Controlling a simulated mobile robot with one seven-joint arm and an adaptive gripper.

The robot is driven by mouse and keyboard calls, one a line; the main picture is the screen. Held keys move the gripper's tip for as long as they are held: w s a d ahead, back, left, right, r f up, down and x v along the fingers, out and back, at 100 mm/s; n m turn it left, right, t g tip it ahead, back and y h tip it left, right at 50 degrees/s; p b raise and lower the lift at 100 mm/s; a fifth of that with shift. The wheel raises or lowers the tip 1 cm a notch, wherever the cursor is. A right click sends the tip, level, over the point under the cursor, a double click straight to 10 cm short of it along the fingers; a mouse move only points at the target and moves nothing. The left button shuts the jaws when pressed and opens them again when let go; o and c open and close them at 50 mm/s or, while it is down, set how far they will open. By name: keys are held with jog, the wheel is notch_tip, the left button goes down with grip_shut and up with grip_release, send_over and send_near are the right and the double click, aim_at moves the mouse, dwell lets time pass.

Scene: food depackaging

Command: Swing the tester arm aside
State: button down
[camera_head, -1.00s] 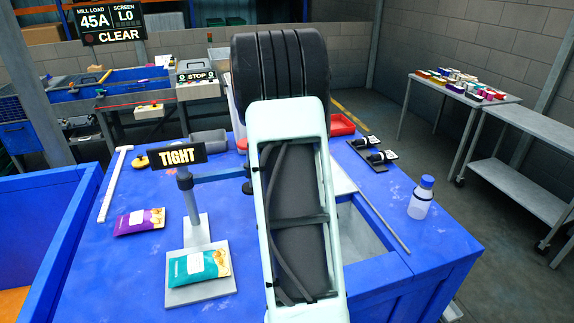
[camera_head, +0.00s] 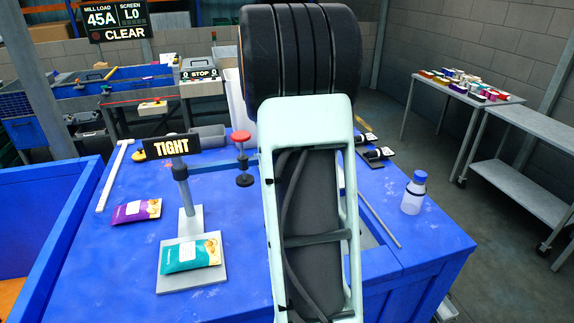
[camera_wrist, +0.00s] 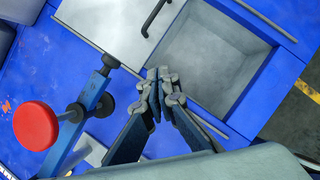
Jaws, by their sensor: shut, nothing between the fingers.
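The tester is a grey post on a base plate (camera_head: 222,272) with a TIGHT sign (camera_head: 166,146). Its blue tester arm (camera_head: 215,167) reaches right over the table, ending in a red knob (camera_head: 241,137) above a black round foot (camera_head: 244,181). A teal packet (camera_head: 190,256) lies on the base plate. In the wrist view, the tester arm (camera_wrist: 84,108) and red knob (camera_wrist: 36,126) are at left. My gripper (camera_wrist: 158,73) is shut and empty, to the right of the tester arm with a visible gap. My own arm hides the gripper in the head view.
A purple packet (camera_head: 136,211) lies left of the tester. A white bottle (camera_head: 414,193) stands at the table's right. An open basin (camera_wrist: 213,70) is set into the table beside my gripper, with a thin rod (camera_head: 379,220) by it. A blue bin (camera_head: 40,215) is at left.

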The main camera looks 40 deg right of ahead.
jog(key=r, duration=0.1)
jog(key=s+r, duration=0.1)
jog(key=r, duration=0.1)
jog(key=shift+s+a+r, duration=0.15)
jog(key=shift+s+r, duration=0.15)
jog(key=shift+s, duration=0.1)
